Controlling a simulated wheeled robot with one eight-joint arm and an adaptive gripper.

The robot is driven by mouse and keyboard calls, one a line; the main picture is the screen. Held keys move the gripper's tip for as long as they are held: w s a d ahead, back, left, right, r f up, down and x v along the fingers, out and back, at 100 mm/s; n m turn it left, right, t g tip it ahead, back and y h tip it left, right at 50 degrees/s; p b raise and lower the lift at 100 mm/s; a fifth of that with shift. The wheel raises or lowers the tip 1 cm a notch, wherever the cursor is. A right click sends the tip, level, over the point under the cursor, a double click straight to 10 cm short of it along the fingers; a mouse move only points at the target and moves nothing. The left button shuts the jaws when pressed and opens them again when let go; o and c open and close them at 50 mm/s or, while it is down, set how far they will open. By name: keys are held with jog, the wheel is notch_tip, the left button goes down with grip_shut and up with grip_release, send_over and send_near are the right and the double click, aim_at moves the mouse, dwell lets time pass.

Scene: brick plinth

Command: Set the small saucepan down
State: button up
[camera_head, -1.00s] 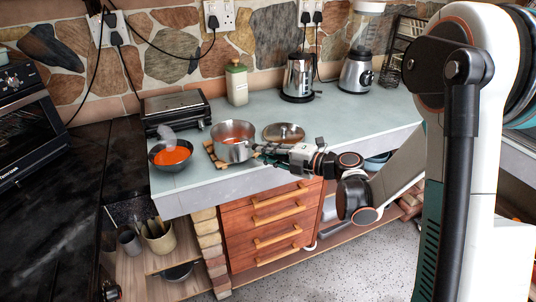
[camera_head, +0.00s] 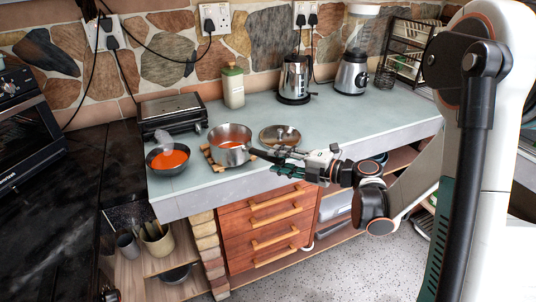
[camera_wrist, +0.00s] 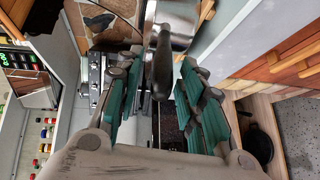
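The small saucepan (camera_head: 230,146), steel with orange-red contents, sits upright on a slatted wooden trivet (camera_head: 214,164) on the counter. Its dark handle points right toward my gripper (camera_head: 283,158). In the wrist view the saucepan (camera_wrist: 174,14) is at the top and its handle (camera_wrist: 162,62) reaches down between the teal fingers of my gripper (camera_wrist: 153,92). The fingers are spread, with gaps visible beside the handle's end. My gripper is just right of the saucepan, over the counter's front edge.
A dark pan of red food (camera_head: 167,161) stands left of the saucepan. A lid (camera_head: 280,135) lies behind my gripper. A grill (camera_head: 172,113), a canister (camera_head: 233,87) and a kettle (camera_head: 294,79) stand behind. The counter (camera_head: 345,120) is clear to the right.

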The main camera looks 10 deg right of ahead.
jog(key=p+v, duration=0.1)
jog(key=v, duration=0.5)
jog(key=shift+s+d, duration=0.1)
jog(key=shift+s, duration=0.05)
jog(key=w+d+r+m+t+h+p, duration=0.1)
jog(key=d+r+m+t+h, duration=0.2)
jog(key=r+m+t+h, duration=0.65)
jog(key=w+d+r+m+h, duration=0.2)
jog(key=r+m, duration=0.4)
jog(key=r, duration=0.8)
jog(key=s+d+f+m+g+h, duration=0.4)
jog(key=s+f+m+g, duration=0.25)
jog(key=s+m, duration=0.3)
jog(key=s+a+f+m+g+y, duration=0.1)
jog(key=s+a+f+g, duration=0.1)
jog(key=s+f, duration=0.3)
jog(key=s+a+f+m+g+y, duration=0.1)
jog(key=s+a+f+g+y, duration=0.1)
jog(key=s, duration=0.7)
notch_tip(320, 180, down, 4)
jog(key=shift+s+a+r+m+g+b, duration=0.1)
jog(key=shift+s+a+m+g+b, duration=0.3)
jog(key=shift+a+g, duration=0.55)
jog(key=shift+w+a+t, duration=0.1)
jog(key=shift+a+t, duration=0.1)
jog(key=shift+t, duration=0.05)
